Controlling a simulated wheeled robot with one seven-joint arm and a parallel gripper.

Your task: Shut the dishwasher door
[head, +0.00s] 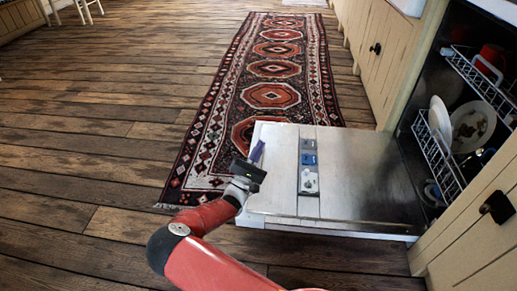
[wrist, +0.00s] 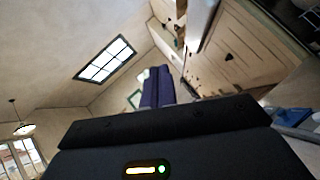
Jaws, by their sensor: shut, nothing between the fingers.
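The dishwasher door (head: 345,172) is folded down and lies about level, with its steel inner face up and a detergent dispenser (head: 309,165) in its middle. The dishwasher's interior (head: 445,115) is open at the right. My gripper (head: 257,151) is at the door's outer left end, with its purple fingers shut and empty, seen against the inner face. I cannot tell whether it touches the door. The shut fingers also show in the wrist view (wrist: 157,87), pointing away from the camera.
Racks (head: 440,155) inside the dishwasher hold white plates (head: 473,126) and a red item. A patterned runner rug (head: 270,95) lies beyond the door on the wooden floor. Cream cabinets (head: 380,50) line the right side.

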